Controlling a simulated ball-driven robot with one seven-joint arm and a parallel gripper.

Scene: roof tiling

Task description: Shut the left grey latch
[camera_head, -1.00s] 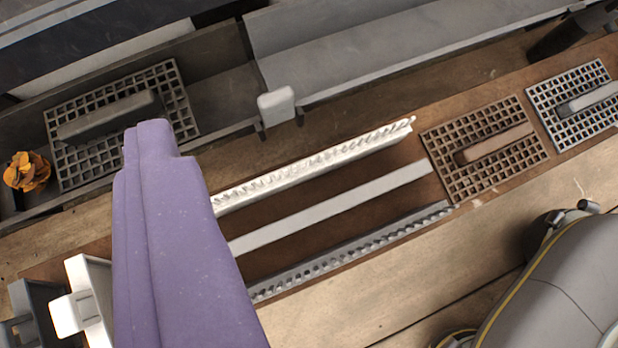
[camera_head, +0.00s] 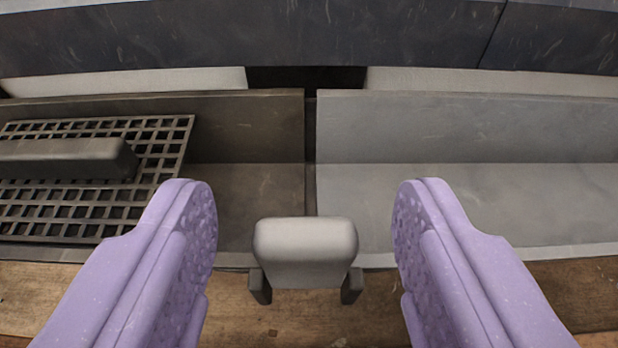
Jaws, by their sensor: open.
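A grey latch (camera_head: 305,250) stands at the front edge of the gutter, where a darker section and a lighter section meet. Its rounded, light grey flap sits between two small dark brackets at the wood. My gripper (camera_head: 305,215) is open, with one purple finger on each side of the latch and a clear gap to it on both sides. Nothing is between the fingers but the latch in the view. How far the fingertips are above or before the latch, I cannot tell.
The dark gutter section (camera_head: 245,185) on the left holds a dark grid (camera_head: 150,165) with a grey bar handle (camera_head: 70,158). The light grey gutter section (camera_head: 480,200) on the right is empty. Dark roof tiles (camera_head: 180,35) run along the back. A wooden board (camera_head: 590,285) lies in front.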

